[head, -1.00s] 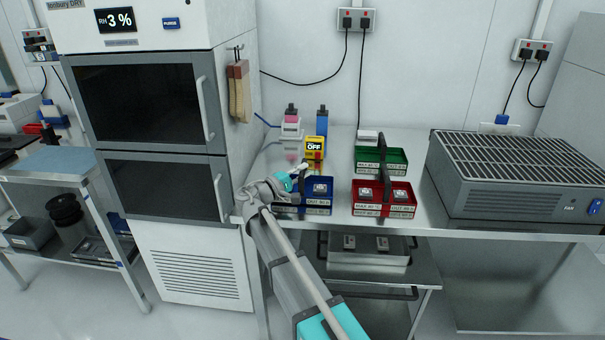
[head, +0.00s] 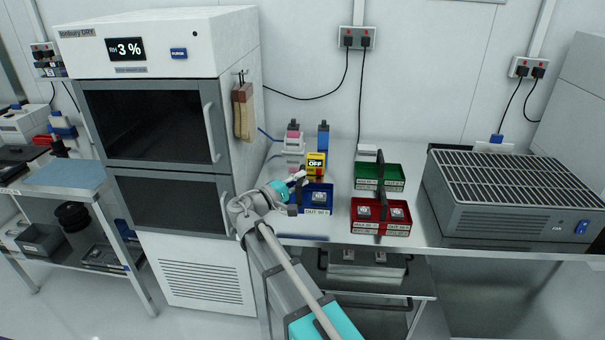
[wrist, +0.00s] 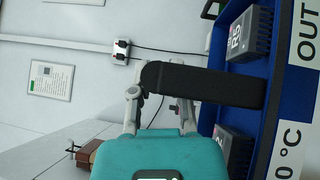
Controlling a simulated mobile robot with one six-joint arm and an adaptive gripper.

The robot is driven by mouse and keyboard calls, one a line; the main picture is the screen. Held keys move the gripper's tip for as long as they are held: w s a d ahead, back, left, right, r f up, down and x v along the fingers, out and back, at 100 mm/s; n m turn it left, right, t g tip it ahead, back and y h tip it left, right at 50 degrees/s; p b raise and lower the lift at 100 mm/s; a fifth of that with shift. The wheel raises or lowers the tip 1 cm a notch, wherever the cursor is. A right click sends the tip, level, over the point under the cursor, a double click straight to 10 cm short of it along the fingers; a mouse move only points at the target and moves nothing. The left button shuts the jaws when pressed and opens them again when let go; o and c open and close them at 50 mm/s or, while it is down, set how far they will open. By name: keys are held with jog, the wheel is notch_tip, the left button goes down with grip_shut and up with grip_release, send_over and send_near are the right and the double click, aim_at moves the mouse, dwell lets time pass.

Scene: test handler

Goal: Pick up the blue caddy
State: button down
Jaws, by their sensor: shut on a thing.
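The blue caddy (head: 318,210) has a black handle and a white front label reading OUT. It is held a little above the steel bench, with a dark blue reflection below it. My gripper (head: 295,183) is shut on its handle, reaching in from the left. In the wrist view, the black handle (wrist: 210,84) runs from the gripper (wrist: 158,108) to the blue caddy (wrist: 262,110), which fills the right side. Grey blocks sit inside it. The handle hides part of the fingers.
A red caddy (head: 398,228) stands to the right, a green caddy (head: 392,184) behind it. A yellow box marked OFF (head: 316,160) and bottles stand behind the blue caddy. A large fan unit (head: 505,222) fills the bench's right. A drying cabinet (head: 190,215) stands left.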

jog(key=s+r, duration=0.1)
jog(key=s, duration=0.1)
jog(key=s+r+p, duration=0.1)
jog(key=s, duration=0.1)
jog(key=s+r+p, duration=0.1)
jog(key=s, duration=0.2)
jog(key=shift+a+r, duration=0.1)
jog(key=shift+a, duration=0.1)
jog(key=shift+s+p, duration=0.15)
jog(key=shift+p, duration=0.15)
